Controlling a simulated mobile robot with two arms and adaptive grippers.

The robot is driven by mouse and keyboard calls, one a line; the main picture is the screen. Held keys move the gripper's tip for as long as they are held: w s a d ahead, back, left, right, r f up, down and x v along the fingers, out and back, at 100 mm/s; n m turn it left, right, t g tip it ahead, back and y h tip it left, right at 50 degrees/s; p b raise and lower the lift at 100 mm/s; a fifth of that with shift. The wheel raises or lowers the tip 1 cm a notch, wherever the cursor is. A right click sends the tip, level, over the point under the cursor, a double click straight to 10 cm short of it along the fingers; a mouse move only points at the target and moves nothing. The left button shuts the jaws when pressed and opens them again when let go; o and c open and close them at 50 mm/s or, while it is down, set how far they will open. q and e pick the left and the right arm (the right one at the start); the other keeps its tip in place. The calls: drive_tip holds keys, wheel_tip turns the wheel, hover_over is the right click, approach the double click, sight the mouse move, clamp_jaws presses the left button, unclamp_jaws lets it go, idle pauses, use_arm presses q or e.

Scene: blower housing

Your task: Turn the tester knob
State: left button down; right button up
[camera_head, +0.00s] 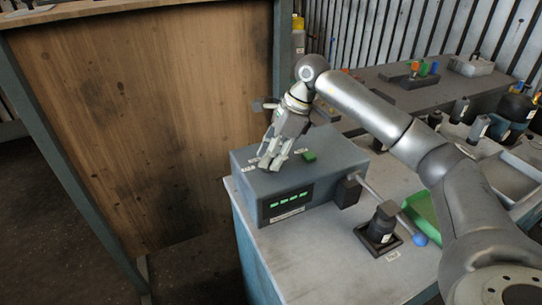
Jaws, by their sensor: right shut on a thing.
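The tester (335,157) is a grey box on a light grey bench, with a dark front panel and a lit green display (289,199). A green button or block (309,155) sits on its top face. My right gripper (269,163) points down onto the left part of the tester's top, its fingertips at the surface. It is shut on the tester knob, which is mostly hidden by the fingers. My left gripper is not in view.
A black fixture (381,228) and a rod with a blue end (419,239) stand right of the tester. A green tray (420,214) lies beyond them, partly behind my right arm. A wooden panel (150,120) stands to the left. The bench front is clear.

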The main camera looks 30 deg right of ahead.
drive_tip(key=shift+w+n+g, duration=0.1)
drive_tip(key=shift+n+g, duration=0.5)
drive_tip(key=shift+n, duration=1.4)
drive_tip(key=o, duration=1)
drive_tip(key=v, duration=1.2)
drive_tip(key=shift+w+d, duration=0.1)
drive_tip(key=shift+d, duration=0.1)
